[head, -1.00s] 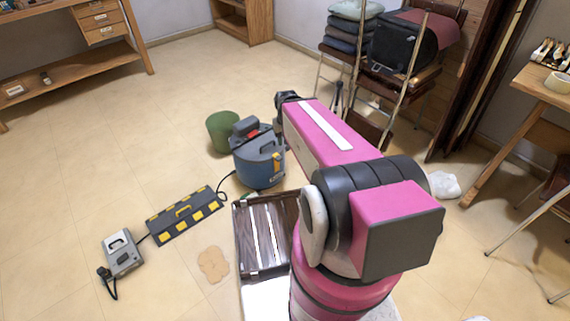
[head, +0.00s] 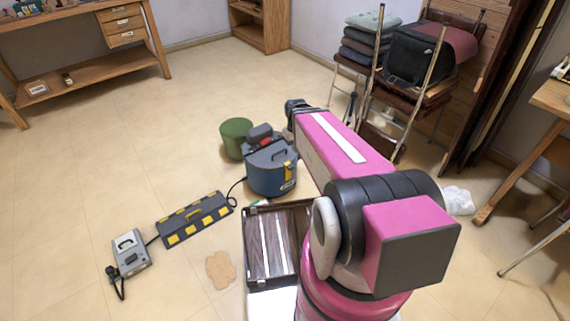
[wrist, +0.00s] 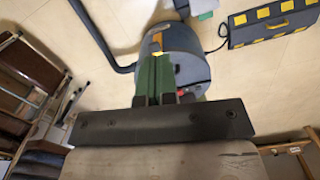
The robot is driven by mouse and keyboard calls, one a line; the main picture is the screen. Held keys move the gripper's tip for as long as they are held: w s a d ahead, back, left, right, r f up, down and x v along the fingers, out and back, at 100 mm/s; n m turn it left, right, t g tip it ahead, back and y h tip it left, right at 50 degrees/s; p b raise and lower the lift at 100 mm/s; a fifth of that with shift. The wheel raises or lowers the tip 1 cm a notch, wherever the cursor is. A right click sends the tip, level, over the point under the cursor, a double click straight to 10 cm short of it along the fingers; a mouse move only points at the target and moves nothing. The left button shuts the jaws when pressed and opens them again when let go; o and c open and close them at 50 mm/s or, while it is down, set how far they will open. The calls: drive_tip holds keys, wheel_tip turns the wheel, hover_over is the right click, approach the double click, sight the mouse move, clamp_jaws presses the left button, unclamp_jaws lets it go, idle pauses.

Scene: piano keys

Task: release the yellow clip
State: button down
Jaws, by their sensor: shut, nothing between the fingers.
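The yellow clip (head: 288,171) is a small upright latch on the side of a round blue canister vacuum (head: 268,180) with a dark lid. In the wrist view, the vacuum (wrist: 190,62) is just beyond my fingers, and an orange-yellow strip (wrist: 157,42) shows on its side. My gripper (wrist: 155,60) is shut and empty, its green fingers pointing at the vacuum near that strip. The fingertips overlap the vacuum in the picture; I cannot tell whether they touch it. In the head view, my pink arm hides the fingers.
A green bin (head: 236,136) stands behind the vacuum. Stacked chairs (head: 415,85) stand at the back right. The floor to the left is mostly clear.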

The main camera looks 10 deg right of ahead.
drive_tip(key=w+a+f+n+g, duration=0.2)
drive_tip(key=w+f+n, duration=0.5)
drive_tip(key=w+n, duration=0.35)
drive_tip(key=n+g+h, duration=0.1)
drive_tip(key=n+h, duration=0.1)
drive_tip(key=n, duration=0.8)
approach(286, 166)
drive_tip(key=shift+w+a+r, duration=0.2)
drive_tip(key=shift+w+r, duration=0.35)
drive_tip(key=shift+w, duration=0.05)
drive_tip(key=shift+w+a+r, duration=0.15)
drive_tip(key=shift+w+r, duration=0.45)
drive_tip(key=x, duration=1)
drive_tip(key=shift+s, duration=0.15)
drive_tip(key=shift+s+d+r+m+y, duration=0.15)
drive_tip(key=shift+s+m+y, duration=0.15)
drive_tip(key=shift+s, duration=0.15)
drive_tip(key=shift+s+d+t, duration=0.15)
drive_tip(key=shift+s+t, duration=0.15)
drive_tip(key=shift+t, duration=0.1)
